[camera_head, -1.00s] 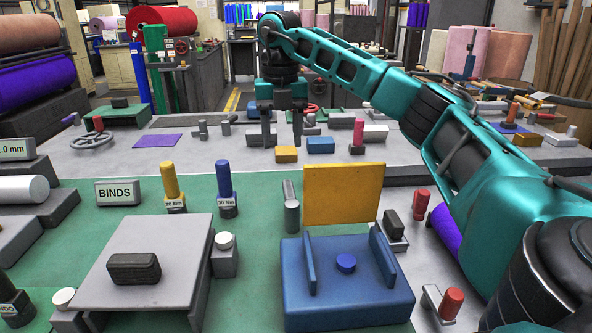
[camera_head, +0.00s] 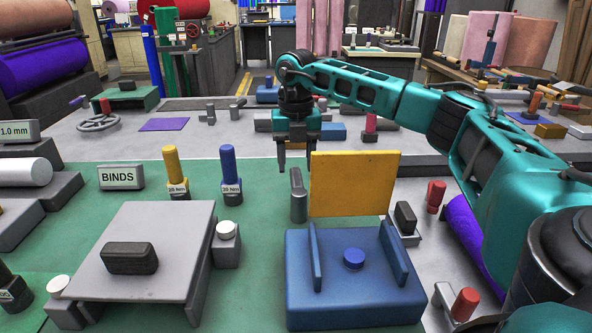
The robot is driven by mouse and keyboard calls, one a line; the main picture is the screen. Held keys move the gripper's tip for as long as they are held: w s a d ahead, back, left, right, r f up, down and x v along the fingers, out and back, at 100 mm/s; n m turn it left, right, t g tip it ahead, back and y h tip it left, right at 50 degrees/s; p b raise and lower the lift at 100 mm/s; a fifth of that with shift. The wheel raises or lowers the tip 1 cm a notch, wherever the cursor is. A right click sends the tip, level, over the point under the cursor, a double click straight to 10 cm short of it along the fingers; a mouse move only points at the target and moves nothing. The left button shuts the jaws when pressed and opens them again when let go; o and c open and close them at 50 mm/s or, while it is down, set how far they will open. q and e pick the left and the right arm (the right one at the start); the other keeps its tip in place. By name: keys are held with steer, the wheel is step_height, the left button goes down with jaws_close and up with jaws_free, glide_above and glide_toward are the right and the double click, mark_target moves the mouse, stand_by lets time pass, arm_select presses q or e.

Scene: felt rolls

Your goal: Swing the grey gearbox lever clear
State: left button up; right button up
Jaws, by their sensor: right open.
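A grey upright lever (camera_head: 298,196) with a slanted top and a rounded lower end stands just left of a yellow plate (camera_head: 352,184). My right gripper (camera_head: 296,162) points down, open and empty, just above or behind the lever in the picture. Whether it touches the lever cannot be told. My left gripper is out of view.
A yellow-topped post (camera_head: 171,168) and a blue-topped post (camera_head: 229,170) stand left of the lever. A grey slanted plate (camera_head: 150,225) with a dark block (camera_head: 130,258) lies front left. Red-capped pieces (camera_head: 436,195) stand right. Green mat between the posts and lever is clear.

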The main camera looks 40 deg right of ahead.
steer(key=shift+f, duration=1.2)
jaws_close()
